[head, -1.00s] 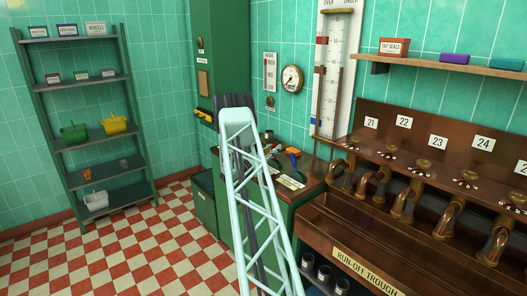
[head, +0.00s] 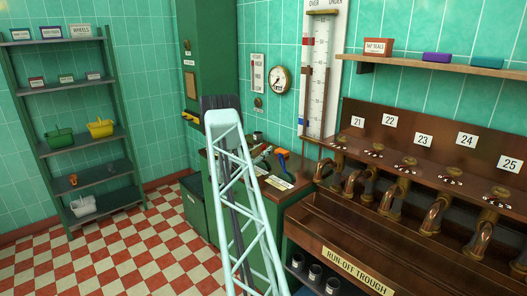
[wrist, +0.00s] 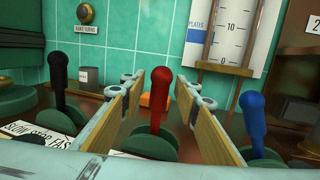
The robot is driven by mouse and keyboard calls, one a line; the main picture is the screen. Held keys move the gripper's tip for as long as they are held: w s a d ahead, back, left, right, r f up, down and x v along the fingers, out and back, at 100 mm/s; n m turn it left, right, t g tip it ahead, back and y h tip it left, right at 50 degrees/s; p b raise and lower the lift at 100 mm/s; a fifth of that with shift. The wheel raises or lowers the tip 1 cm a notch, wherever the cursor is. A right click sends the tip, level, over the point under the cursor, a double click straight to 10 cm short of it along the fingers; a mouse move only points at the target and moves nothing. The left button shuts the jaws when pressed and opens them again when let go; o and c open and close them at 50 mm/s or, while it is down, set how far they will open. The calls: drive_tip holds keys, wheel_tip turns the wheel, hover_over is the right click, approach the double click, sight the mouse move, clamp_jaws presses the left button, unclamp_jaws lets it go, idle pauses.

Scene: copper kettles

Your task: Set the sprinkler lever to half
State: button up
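Three levers stand in a row on the bench in the wrist view: a black-handled one (wrist: 58,80) at left, a red-handled one (wrist: 160,98) in the middle and a blue-handled one (wrist: 252,122) at right. The blue handle also shows in the head view (head: 282,154). My gripper (wrist: 171,86) is open, with one wooden-faced finger on each side of the red lever. Its fingers look apart from the handle. The red lever looks near upright. A "SLOW STOP FAST" plate (wrist: 40,136) lies by the black lever. I cannot tell which lever is the sprinkler's.
The copper trough (head: 350,232) with several taps is at the right. A tall scale (head: 318,75) and a round gauge (head: 280,79) are on the wall behind. A grey cup (wrist: 90,76) stands behind the levers. Tiled floor (head: 130,245) at the left is clear.

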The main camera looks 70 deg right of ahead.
drive_tip(key=shift+a, duration=0.1)
drive_tip(key=shift+v, duration=5.9)
drive_tip(key=w+a+r+m+g+y, duration=0.25)
drive_tip(key=a+r+m, duration=0.25)
drive_tip(key=a+r, duration=1)
drive_tip(key=s+a+r+m+t+y, duration=0.15)
drive_tip(key=a+r, duration=0.35)
drive_tip(key=a, duration=0.5)
drive_tip(key=s+a+r+m+y, duration=0.1)
drive_tip(key=a+r+m+y, duration=0.3)
drive_tip(key=a, duration=0.5)
drive_tip(key=s+a+r+m+t+y, duration=0.1)
drive_tip(key=s+a+t+y, duration=0.2)
drive_tip(key=a, duration=1.7)
drive_tip(key=s+a+r+m+t+y, duration=0.1)
drive_tip(key=s+a+t+y, duration=0.2)
drive_tip(key=s+a, duration=0.6)
drive_tip(key=s+a+r+m+t+y, duration=0.2)
drive_tip(key=s+a+t+y, duration=0.2)
drive_tip(key=a, duration=2.7)
drive_tip(key=shift+s+t, duration=0.3)
drive_tip(key=shift+s, duration=0.65)
